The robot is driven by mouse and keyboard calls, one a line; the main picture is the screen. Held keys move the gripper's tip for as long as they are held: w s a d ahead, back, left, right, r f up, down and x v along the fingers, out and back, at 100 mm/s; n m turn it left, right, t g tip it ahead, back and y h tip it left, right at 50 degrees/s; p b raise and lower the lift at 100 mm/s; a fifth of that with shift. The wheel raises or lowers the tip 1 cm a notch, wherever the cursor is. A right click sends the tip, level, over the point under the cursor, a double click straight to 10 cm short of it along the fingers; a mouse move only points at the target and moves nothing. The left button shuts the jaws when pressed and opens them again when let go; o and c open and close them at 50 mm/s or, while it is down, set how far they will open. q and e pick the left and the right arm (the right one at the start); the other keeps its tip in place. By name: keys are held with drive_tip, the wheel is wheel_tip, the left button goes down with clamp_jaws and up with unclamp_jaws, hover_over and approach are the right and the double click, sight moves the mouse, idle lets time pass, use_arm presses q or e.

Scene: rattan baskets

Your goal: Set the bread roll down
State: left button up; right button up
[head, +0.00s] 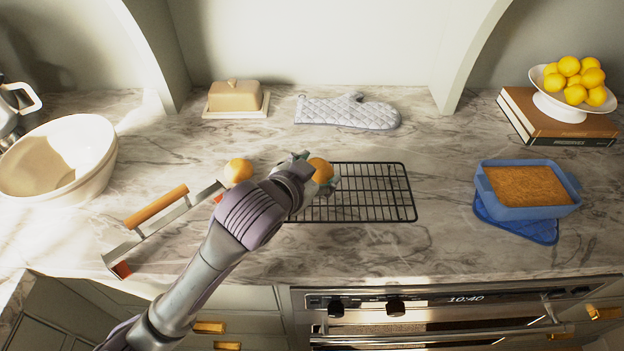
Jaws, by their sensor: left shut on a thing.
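The bread roll (320,170) is golden brown and sits between the fingers of my left gripper (318,176). The gripper is shut on it, over the left part of the black wire cooling rack (375,192). The arm and wrist hide part of the roll and the rack's left end. I cannot tell whether the roll touches the rack. A second roll (238,170) lies to the left, behind a metal frame. My right gripper is not in view.
A metal frame with a wooden handle (157,205) lies left of my arm. A large cream bowl (90,165) stands far left. A butter dish (235,97) and oven mitt (347,111) lie behind. A blue baking dish (530,212) stands right; the counter between it and the rack is clear.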

use_arm(q)
drive_tip(key=shift+w+a+f, duration=0.25)
drive_tip(key=shift+w+f, duration=0.05)
drive_tip(key=shift+w, duration=0.15)
drive_tip(key=shift+w+a+f, duration=0.25)
drive_tip(key=shift+w, duration=0.15)
drive_tip(key=shift+w+f, duration=0.1)
drive_tip(key=shift+f, duration=2)
drive_tip(key=o, duration=0.9)
drive_tip(key=shift+f, duration=0.1)
drive_tip(key=v, duration=1.2)
